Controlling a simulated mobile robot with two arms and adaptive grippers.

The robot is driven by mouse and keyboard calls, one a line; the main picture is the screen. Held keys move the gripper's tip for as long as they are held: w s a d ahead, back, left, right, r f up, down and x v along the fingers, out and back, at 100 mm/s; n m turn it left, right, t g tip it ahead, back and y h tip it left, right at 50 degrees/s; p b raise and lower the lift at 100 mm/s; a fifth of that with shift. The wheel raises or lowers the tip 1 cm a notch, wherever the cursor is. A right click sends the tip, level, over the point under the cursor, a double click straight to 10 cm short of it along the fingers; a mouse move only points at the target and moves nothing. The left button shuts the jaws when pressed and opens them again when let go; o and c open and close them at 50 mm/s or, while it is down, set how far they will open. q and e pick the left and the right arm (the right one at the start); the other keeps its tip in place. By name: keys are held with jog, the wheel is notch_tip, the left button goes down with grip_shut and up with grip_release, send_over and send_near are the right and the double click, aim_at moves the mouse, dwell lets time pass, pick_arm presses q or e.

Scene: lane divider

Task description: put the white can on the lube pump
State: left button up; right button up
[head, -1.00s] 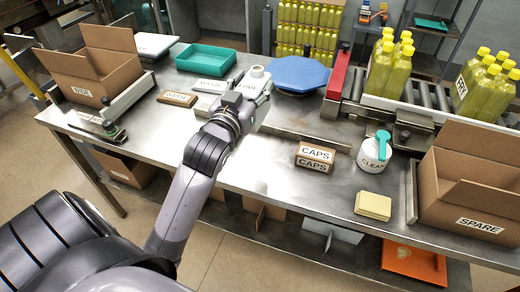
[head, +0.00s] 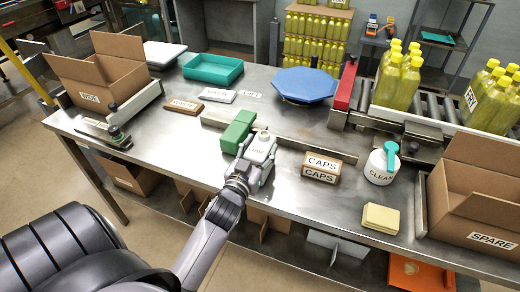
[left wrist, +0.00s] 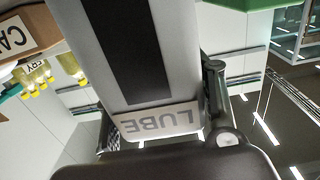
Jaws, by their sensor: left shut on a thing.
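My left gripper (head: 261,139) is over the front middle of the bench, shut on a pale thing, which I take to be the white can (head: 258,150). In the left wrist view the held body (left wrist: 165,117) is close up between the fingers, with an upside-down LUBE label. A green block (head: 237,131) stands just behind and left of the gripper. It may be the lube pump, but no label on it can be read. Whether the can touches the green block cannot be told. The can's underside is hidden. My right gripper is not in view.
A long low metal divider (head: 300,146) runs behind the gripper. A blue tray (head: 304,83) and teal bin (head: 212,68) are behind.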

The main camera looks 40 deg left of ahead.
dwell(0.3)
pick_arm(q)
jog(key=o, duration=1.6)
jog(key=shift+f, duration=0.15)
